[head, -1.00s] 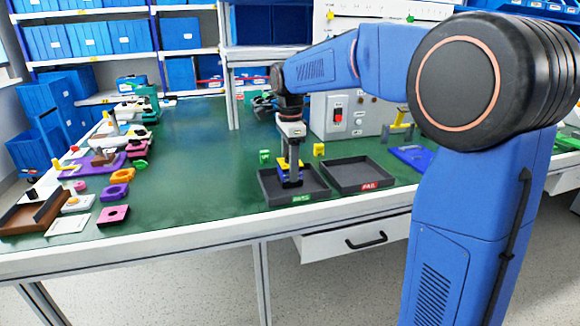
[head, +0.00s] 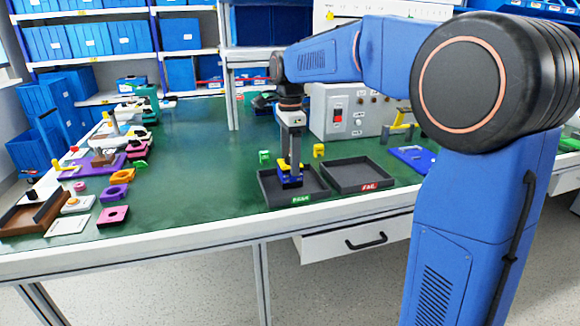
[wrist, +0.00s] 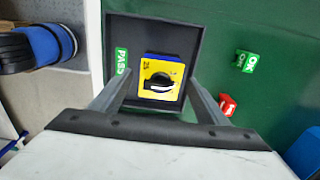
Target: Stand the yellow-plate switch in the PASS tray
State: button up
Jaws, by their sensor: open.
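The yellow-plate switch (head: 291,181) stands inside the PASS tray (head: 313,184), with its blue body down and yellow plate up. In the wrist view, the switch (wrist: 160,76) shows its yellow plate and black knob facing the camera, on the floor of the dark PASS tray (wrist: 128,30). My gripper (head: 290,166) is above the switch, pointing down. In the wrist view, the fingers of my gripper (wrist: 160,82) are spread, one on each side of the switch, with gaps between them and the plate. The switch's underside is hidden.
The FAIL tray (head: 358,174) lies empty right of the PASS tray. A grey panel box (head: 350,115) is farther back. Plates and parts line the left; the middle bench is clear.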

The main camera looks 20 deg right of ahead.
notch_tip(320, 180, up, 9)
jog(key=shift+r, duration=0.1)
jog(key=s+d+f+n+t, duration=0.1)
jog(key=s+d+f+n, duration=0.1)
jog(key=s+f+n, duration=0.4)
jog(key=s+d+f+n+t, duration=0.2)
jog(key=s+f+n, duration=0.4)
jog(key=s, duration=1)
jog(key=s+d+f+n+t, duration=0.1)
jog(key=s+d+f+n, duration=0.2)
jog(key=s, duration=0.9)
notch_tip(320, 180, down, 5)
jog(key=n, duration=0.3)
jog(key=shift+t, duration=0.4)
